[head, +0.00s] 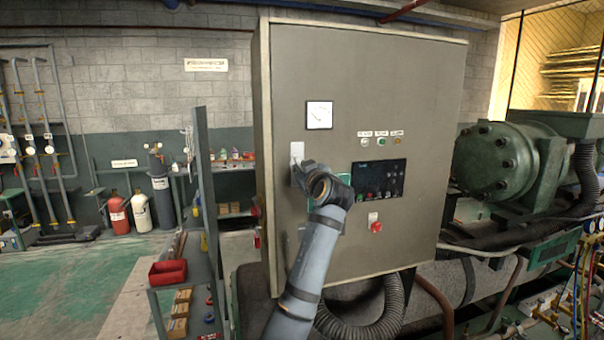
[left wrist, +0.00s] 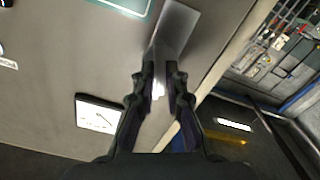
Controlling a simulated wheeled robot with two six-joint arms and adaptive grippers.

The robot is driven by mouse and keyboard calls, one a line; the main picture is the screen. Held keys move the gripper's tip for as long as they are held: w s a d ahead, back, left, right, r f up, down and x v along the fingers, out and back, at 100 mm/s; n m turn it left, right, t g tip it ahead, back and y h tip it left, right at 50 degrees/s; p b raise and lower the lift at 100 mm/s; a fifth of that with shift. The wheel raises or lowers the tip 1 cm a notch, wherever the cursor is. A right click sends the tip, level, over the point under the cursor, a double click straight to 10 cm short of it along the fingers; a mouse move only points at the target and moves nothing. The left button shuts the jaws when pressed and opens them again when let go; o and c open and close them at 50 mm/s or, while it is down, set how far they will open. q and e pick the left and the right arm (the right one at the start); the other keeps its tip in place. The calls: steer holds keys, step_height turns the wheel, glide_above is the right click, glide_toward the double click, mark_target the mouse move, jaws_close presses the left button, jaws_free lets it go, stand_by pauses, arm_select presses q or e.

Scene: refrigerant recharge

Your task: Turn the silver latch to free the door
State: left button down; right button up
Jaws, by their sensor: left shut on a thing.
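The grey cabinet door (head: 400,95) stands upright and looks closed. Its silver latch (head: 297,150) is a pale upright plate near the door's left edge. In the left wrist view the silver latch (left wrist: 180,22) stretches from the top down between my fingers. My left gripper (head: 298,168) is at the latch in the head view, and its wrist hides part of the door. In the left wrist view my left gripper (left wrist: 160,85) is shut on the latch's narrow silver handle. The exact angle of the handle is hard to tell. My right gripper is not in view.
A gauge (head: 319,115), a dark control panel (head: 379,179) and a red knob (head: 376,226) sit on the door. A shelf rack with a red bin (head: 167,273) stands left of the cabinet. Green machinery (head: 495,160) is at the right. Open floor lies far left.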

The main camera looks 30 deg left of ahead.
arm_select(q)
steer(key=shift+r, duration=0.1)
steer(key=n+b, duration=0.4)
steer(key=b, duration=0.1)
steer(key=shift+n, duration=0.3)
stand_by(0.5)
